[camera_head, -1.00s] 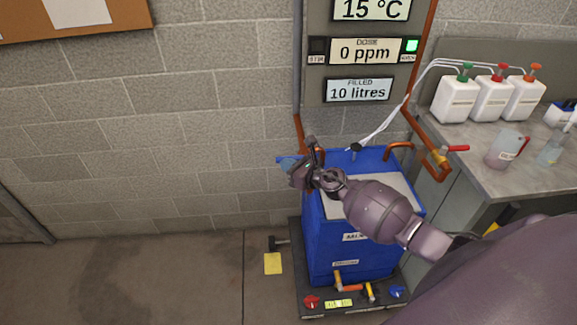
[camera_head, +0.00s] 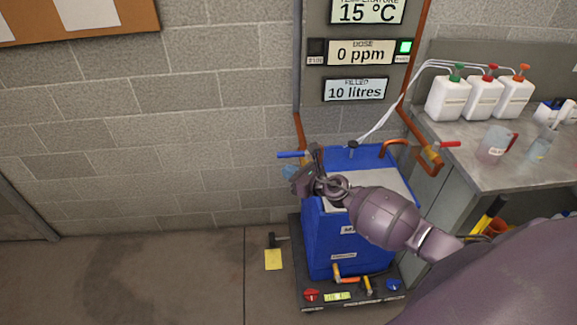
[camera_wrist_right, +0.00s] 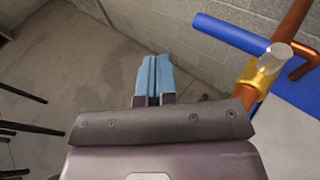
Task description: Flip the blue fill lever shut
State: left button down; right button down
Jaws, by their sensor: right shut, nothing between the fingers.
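The blue fill lever (camera_head: 292,155) sticks out to the left above the back left corner of the blue tank (camera_head: 345,240). In the right wrist view the lever (camera_wrist_right: 230,36) runs from a brass valve (camera_wrist_right: 262,72) toward the upper left. My right gripper (camera_head: 289,173) is just below and in front of the lever in the head view. In the wrist view its light blue fingertips (camera_wrist_right: 153,78) are together and empty, left of the lever with a gap between. My left gripper is out of view.
A copper pipe (camera_head: 418,128) with a red-handled valve (camera_head: 449,144) stands right of the tank. The counter (camera_head: 515,170) carries several white bottles and jugs. A yellow note (camera_head: 273,259) is at the floor left of the tank's base.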

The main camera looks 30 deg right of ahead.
jog(key=s+a+r+p, duration=0.1)
jog(key=s+a+p, duration=0.1)
jog(key=s, duration=0.4)
jog(key=shift+s+a+r+p, duration=0.2)
jog(key=shift+a+p, duration=0.1)
jog(key=shift+p, duration=0.3)
